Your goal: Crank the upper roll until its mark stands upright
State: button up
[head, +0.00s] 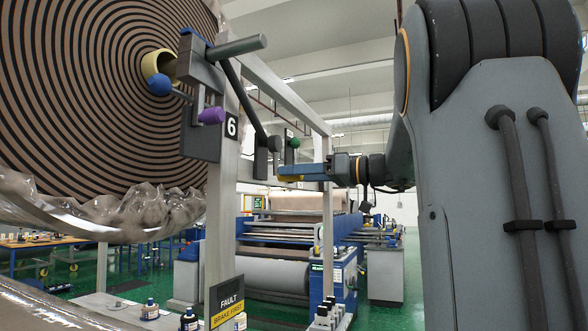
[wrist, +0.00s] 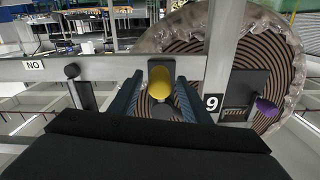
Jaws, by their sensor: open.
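The large wrapped roll (head: 95,95) shows its spiral end at the upper left of the head view. Clear film bunches along its lower edge. No upright mark on it can be made out. A yellow core (head: 157,64) sits at its centre, with a blue knob (head: 159,85) in front. The roll also shows behind the frame in the wrist view (wrist: 290,55). My gripper (head: 280,173) is open, right of the post. In the wrist view a yellow rounded part (wrist: 160,84) shows between its fingers; I cannot tell whether they touch it.
A grey post (head: 219,210) carries a 6 plate (head: 232,125), a purple knob (head: 211,115) and a dark lever (head: 243,98). A green knob (head: 294,143) is just above my gripper. Bottles and a fault sign (head: 227,301) are below.

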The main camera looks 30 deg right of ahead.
jog(key=shift+w+a, duration=0.25)
jog(key=shift+w, duration=0.1)
grip_shut()
